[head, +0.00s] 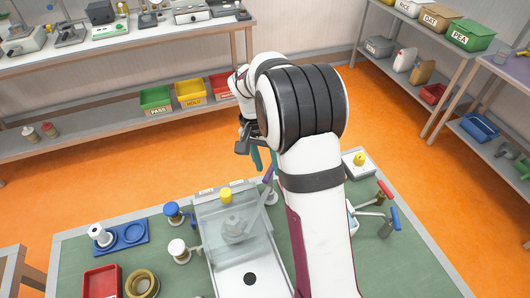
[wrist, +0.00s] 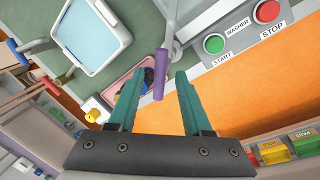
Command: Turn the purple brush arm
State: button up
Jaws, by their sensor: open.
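The purple brush arm shows as a purple grip (wrist: 160,76) on a grey rod in the wrist view, upper middle. In the head view its purple part (head: 268,173) sits by the far edge of the clear-sided washer box (head: 210,235), partly hidden by my arm. My gripper (wrist: 158,73) is open, with teal fingers on either side of the purple grip in the wrist view. I see no clear contact, and the depth between them is hard to tell. In the head view my gripper (head: 256,160) hangs just beyond the purple part, partly hidden.
A panel with a green START button (wrist: 214,43) and red STOP button (wrist: 267,11) is right of the grip. A pink tray (wrist: 124,85) and white basin (wrist: 92,35) lie left. A blue-and-red-handled valve (head: 385,212) stands on the bench's right. My arm hides the bench's middle.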

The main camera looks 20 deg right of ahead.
notch_tip(320, 180, up, 15)
jog(key=w+a, duration=0.2)
jog(key=shift+a, duration=0.1)
jog(key=s+a+f+n+y, duration=0.1)
jog(key=s+a+f, duration=0.2)
jog(key=s, duration=1.2)
jog(key=s+a+f+n+t+y, duration=0.1)
jog(key=s+a, duration=0.4)
jog(key=s, duration=0.9)
notch_tip(320, 180, down, 3)
jog(key=shift+s+r+n+y, duration=0.2)
jog(key=shift+s+n+y, duration=0.2)
jog(key=shift+n+y, duration=0.25)
